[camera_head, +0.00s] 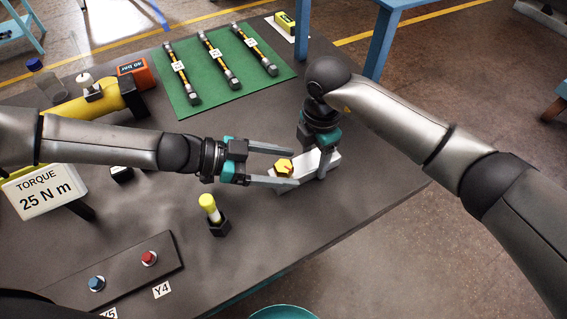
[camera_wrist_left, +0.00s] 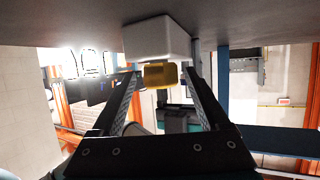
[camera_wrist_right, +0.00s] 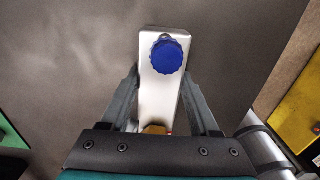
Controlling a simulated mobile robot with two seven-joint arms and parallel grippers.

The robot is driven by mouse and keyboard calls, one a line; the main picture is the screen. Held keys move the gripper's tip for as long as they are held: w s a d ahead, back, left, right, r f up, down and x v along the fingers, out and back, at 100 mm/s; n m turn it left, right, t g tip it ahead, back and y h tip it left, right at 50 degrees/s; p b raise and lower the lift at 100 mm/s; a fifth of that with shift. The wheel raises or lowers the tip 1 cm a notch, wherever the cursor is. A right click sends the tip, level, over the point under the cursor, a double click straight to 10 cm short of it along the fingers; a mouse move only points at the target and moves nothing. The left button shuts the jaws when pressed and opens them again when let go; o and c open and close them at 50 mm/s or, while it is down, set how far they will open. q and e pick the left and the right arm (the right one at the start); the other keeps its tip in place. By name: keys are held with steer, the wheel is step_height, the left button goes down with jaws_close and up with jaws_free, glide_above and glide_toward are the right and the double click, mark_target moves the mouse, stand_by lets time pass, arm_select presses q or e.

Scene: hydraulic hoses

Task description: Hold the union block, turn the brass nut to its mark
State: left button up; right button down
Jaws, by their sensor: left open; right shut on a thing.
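The union block (camera_head: 329,160) is a pale metal block on the grey table. The brass nut (camera_head: 284,167) is at its end towards my left arm, with a small reddish line on it. My right gripper (camera_head: 316,160) is shut on the block from above; its fingers lie along both sides in the right wrist view (camera_wrist_right: 158,75). A blue ribbed cap (camera_wrist_right: 167,56) sits on the block there. My left gripper (camera_head: 292,168) is open, with one finger on each side of the nut. In the left wrist view the nut (camera_wrist_left: 160,76) shows between the fingers, apart from them.
A yellow-topped post (camera_head: 209,207) stands in front of my left gripper. A button panel (camera_head: 125,268) with blue and red buttons lies at front left. A torque sign (camera_head: 40,192) reads 25 N m. A green mat (camera_head: 222,90) with three hoses lies behind.

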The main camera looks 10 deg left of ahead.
arm_select(q)
steer(key=shift+d+f, duration=0.1)
jaws_close()
stand_by(0.7)
